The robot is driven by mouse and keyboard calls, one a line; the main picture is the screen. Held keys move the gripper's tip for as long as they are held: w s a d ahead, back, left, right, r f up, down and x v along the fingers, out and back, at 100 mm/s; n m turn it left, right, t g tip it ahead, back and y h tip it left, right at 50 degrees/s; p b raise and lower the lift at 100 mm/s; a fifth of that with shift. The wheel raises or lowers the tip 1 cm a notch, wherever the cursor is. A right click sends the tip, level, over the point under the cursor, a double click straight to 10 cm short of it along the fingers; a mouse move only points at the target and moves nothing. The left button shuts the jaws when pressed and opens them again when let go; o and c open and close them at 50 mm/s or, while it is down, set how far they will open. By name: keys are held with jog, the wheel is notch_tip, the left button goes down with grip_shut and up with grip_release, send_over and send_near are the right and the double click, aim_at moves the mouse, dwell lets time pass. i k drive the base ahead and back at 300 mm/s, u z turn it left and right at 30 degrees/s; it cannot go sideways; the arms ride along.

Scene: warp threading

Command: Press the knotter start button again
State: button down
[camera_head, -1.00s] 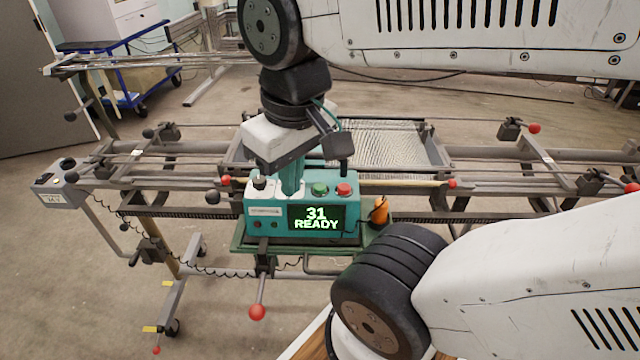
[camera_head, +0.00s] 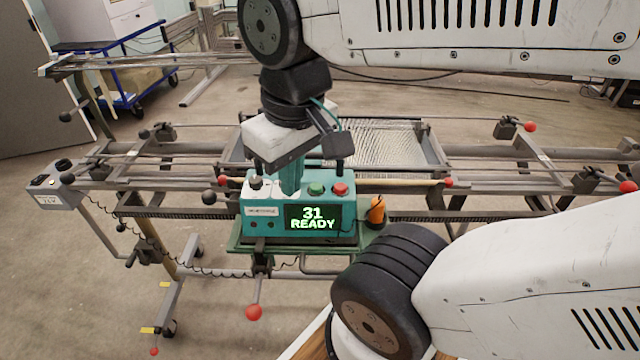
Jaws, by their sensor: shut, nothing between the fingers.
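The teal knotter (camera_head: 300,228) sits on the warp frame in the middle of the view. Its lit display (camera_head: 313,217) reads "31 READY" in green. On its top are a green button (camera_head: 316,188) and a red button (camera_head: 339,188) to its right. A dark knob (camera_head: 256,183) stands at the top left. My gripper (camera_head: 288,150) hangs over the knotter's top, left of the green button. It is shut and holds nothing. Its fingertips are hard to make out against the teal parts, so I cannot tell whether it touches anything. The green button is in plain view.
An orange object (camera_head: 376,210) stands right of the knotter. Rails with red-ended levers (camera_head: 254,312) surround it. A grey control box (camera_head: 52,186) is at the left end.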

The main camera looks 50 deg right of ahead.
aim_at(316, 187)
jog(key=k, duration=0.5)
jog(key=z, duration=2.45)
jog(key=k, duration=1.15)
jog(key=u, duration=1.85)
jog(key=i, duration=0.5)
jog(key=z, duration=0.1)
